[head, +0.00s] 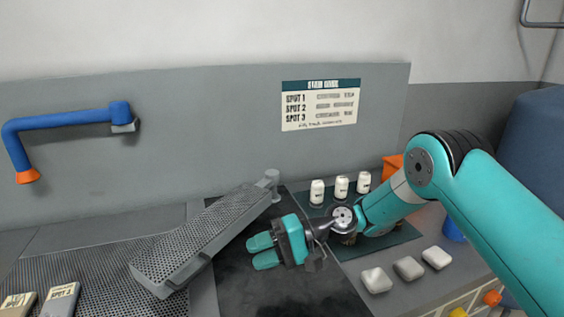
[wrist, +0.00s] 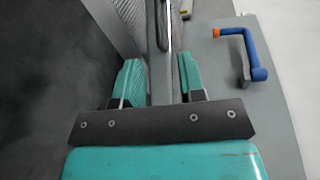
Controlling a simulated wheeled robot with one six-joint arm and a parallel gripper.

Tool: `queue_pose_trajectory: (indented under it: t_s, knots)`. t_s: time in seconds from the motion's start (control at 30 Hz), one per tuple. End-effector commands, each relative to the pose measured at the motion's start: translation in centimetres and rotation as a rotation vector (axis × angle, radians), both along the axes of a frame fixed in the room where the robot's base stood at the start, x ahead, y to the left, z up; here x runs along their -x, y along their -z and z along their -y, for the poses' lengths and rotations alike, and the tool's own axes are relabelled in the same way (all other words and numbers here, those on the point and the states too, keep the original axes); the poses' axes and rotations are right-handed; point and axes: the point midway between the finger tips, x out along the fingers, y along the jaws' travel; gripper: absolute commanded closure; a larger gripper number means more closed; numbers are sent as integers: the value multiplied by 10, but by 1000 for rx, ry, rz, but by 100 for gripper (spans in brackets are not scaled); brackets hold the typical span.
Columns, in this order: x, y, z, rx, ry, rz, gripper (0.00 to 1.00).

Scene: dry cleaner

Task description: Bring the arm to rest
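My teal arm comes in from the right in the head view. My gripper (head: 257,252) is over the dark pad (head: 300,290), pointing left toward the grey perforated board (head: 205,235). Its two teal fingers are apart, with a gap and nothing held between them. In the wrist view my gripper (wrist: 158,75) also shows both fingers apart, with the grey board's edge beyond them. I cannot tell the exact height of the gripper above the pad.
Several white bottles (head: 341,187) stand behind my forearm. Pale blocks (head: 408,268) lie at the right front. Labelled blocks (head: 60,300) lie at the lower left. A blue pipe arm with an orange end (head: 65,120) juts from the back wall. A sign (head: 320,105) hangs there.

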Motion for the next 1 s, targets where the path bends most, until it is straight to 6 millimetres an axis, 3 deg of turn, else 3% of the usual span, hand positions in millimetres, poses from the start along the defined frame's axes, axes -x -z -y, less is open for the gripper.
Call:
queue_pose_trajectory:
  t_s: [0.03,0.27,0.5,0.63,0.8,1.0]
  knots:
    - [1,-18,2,26,-9,48,63]
    - [33,-89,31,244,-67,300,63]
    - [99,-142,90,488,-134,519,63]
    - [144,-157,129,618,-167,605,63]
    - [197,-160,175,757,-202,674,63]
    - [227,-155,203,837,-219,699,63]
